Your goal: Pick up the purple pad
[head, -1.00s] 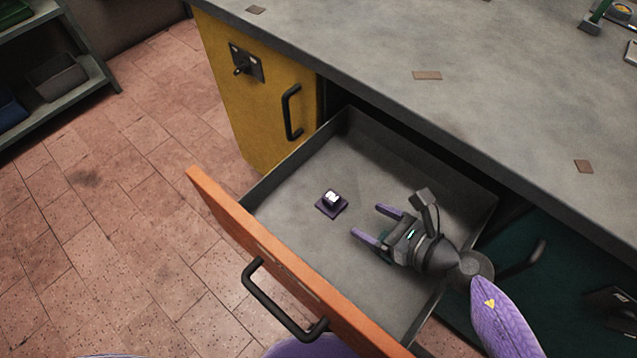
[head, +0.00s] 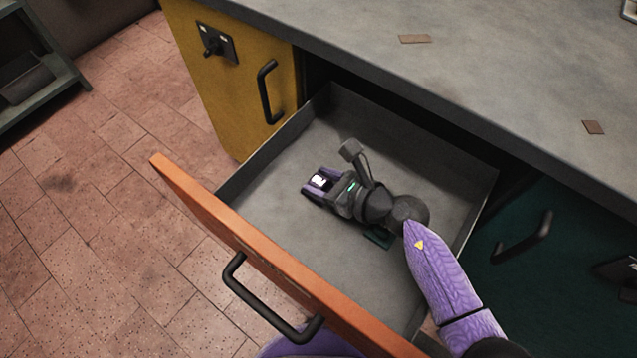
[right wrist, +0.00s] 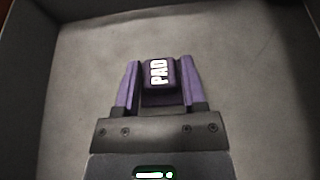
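The purple pad (right wrist: 160,75) is a dark purple block with a white label reading PAD, inside the open drawer. In the head view its white top (head: 320,181) shows between the fingers of my right gripper (head: 318,184). In the right wrist view the two purple fingers of this gripper (right wrist: 160,82) flank the pad on its left and right, very close to its sides. I cannot tell whether they press on it. The pad's underside is hidden. My left gripper is not in view.
The grey drawer (head: 285,222) has an orange front (head: 225,235) with a black handle. A dark green flat piece (head: 379,237) lies under my right wrist. The grey worktop (head: 500,90) overhangs the drawer's back. A yellow cabinet door (head: 225,90) stands at left.

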